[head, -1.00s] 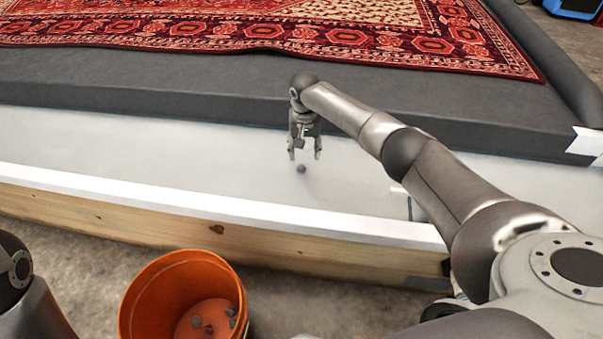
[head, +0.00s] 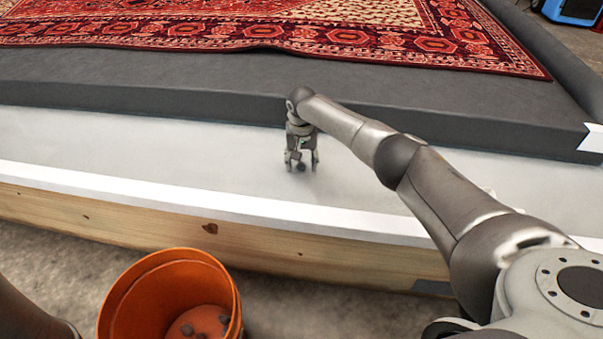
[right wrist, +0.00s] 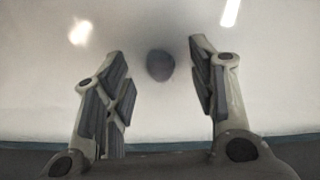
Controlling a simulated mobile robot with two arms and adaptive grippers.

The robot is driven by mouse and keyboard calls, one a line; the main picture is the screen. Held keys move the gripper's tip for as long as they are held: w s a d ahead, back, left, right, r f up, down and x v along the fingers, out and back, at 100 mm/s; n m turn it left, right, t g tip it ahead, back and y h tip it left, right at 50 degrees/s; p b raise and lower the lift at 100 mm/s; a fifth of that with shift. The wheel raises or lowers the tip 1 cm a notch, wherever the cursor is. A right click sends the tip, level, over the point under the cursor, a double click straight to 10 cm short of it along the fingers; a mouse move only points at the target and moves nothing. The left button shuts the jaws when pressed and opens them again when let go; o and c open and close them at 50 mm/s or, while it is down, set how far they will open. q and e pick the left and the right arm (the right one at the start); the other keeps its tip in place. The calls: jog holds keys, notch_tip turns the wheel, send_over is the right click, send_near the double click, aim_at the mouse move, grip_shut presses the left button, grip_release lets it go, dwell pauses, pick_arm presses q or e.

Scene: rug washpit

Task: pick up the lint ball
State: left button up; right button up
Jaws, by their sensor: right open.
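The lint ball (head: 301,167) is a small dark grey ball on the white floor of the washpit. My right gripper (head: 301,168) is open and points down over it, with a finger on either side in the head view. In the right wrist view the ball (right wrist: 160,65) shows between the two open fingers (right wrist: 163,82), near the level of their tips. I cannot tell whether either finger touches it. The left gripper is not in view.
An orange bucket (head: 113,300) with several grey lumps inside stands on the concrete at the lower left. A wooden-sided white ledge (head: 150,217) borders the pit in front. A dark padded platform (head: 150,85) with a red patterned rug (head: 200,30) lies behind.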

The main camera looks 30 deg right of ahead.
jog(key=shift+f, duration=0.5)
jog(key=shift+w, duration=0.1)
jog(key=c, duration=0.8)
jog(key=shift+r, duration=0.1)
